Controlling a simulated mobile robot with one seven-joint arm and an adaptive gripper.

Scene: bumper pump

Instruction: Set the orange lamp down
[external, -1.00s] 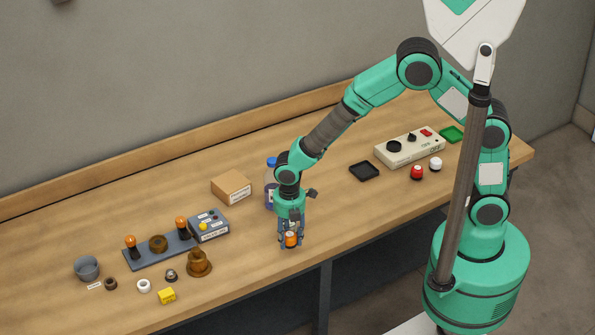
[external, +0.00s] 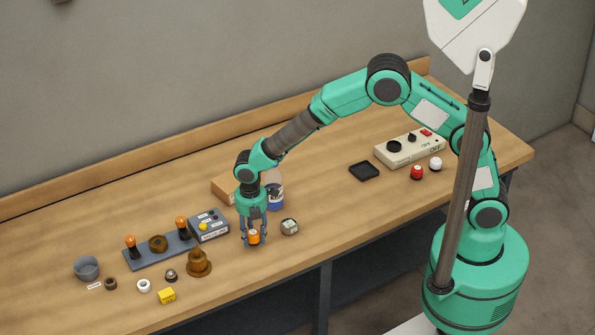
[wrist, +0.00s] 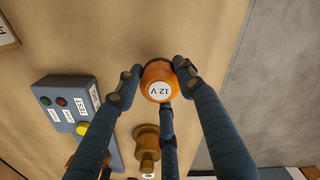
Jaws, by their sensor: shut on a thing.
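The orange lamp (external: 254,238) is between the fingers of my gripper (external: 253,236) in the external view. In the wrist view the lamp (wrist: 158,81) shows its round top with a white "12 V" label, and the fingers of my gripper (wrist: 154,82) close on its sides. The lamp is low over the front part of the workbench (external: 320,200). I cannot tell whether its base touches the surface.
A small grey device (external: 289,227) stands right of my gripper. A brown stepped piece (external: 199,263) and a grey button box (external: 209,226) are to the left. A bottle (external: 276,197) and a cardboard box (external: 222,189) are behind. Bare wood lies in front.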

